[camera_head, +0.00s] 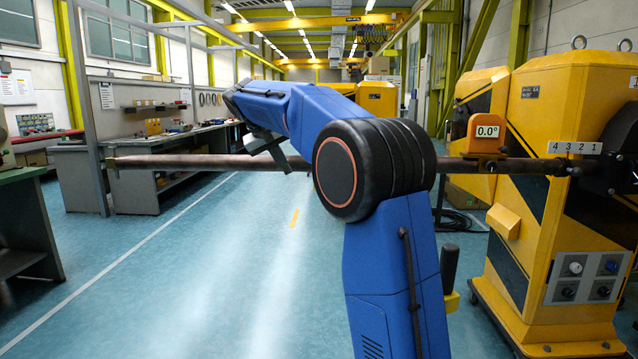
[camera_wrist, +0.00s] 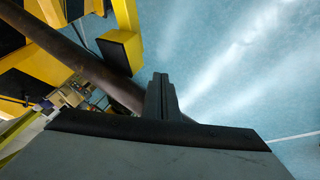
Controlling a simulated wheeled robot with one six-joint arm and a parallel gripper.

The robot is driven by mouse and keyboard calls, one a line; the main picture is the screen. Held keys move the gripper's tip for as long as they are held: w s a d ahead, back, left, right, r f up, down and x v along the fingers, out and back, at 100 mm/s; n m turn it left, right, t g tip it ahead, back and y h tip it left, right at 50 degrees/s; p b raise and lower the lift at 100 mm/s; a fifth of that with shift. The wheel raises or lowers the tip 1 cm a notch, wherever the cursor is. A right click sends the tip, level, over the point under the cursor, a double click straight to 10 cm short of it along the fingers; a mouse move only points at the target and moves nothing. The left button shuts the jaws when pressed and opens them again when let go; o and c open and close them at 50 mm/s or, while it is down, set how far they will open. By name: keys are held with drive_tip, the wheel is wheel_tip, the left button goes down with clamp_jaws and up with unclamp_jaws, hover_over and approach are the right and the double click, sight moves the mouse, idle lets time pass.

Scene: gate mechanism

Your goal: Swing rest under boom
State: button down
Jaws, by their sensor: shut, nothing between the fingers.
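The boom (camera_head: 210,161) is a long brown bar. It runs level from the yellow machine on the right, behind my arm, to a brass-coloured tip at the left. My gripper (camera_head: 285,160) is at the boom's middle stretch, overlapping it in the head view; contact cannot be told. In the wrist view the gripper (camera_wrist: 161,92) has its fingers together and empty, with the boom (camera_wrist: 85,65) passing diagonally beside them. A black upright piece on a yellow foot, perhaps the rest (camera_head: 448,268), shows beside my arm, partly hidden. A yellow-and-black block (camera_wrist: 121,50) shows beside the boom in the wrist view.
The yellow machine (camera_head: 555,210) stands at the right. An orange gauge (camera_head: 487,133) on the boom reads 0.0°, near a plate (camera_head: 574,147) marked 4 3 2 1. Workbenches (camera_head: 140,180) line the left. The blue floor (camera_head: 240,270) between is clear.

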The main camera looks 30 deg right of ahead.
drive_tip(key=w+d+f, duration=0.1)
drive_tip(key=d+f, duration=0.7)
drive_tip(key=d, duration=0.1)
drive_tip(key=shift+w+d, duration=0.15)
drive_tip(key=shift+w, duration=0.1)
idle(0.4)
drive_tip(key=shift+m+g, duration=0.5)
drive_tip(key=shift+m, duration=0.2)
drive_tip(key=d, duration=0.6)
drive_tip(key=shift+s, duration=0.4)
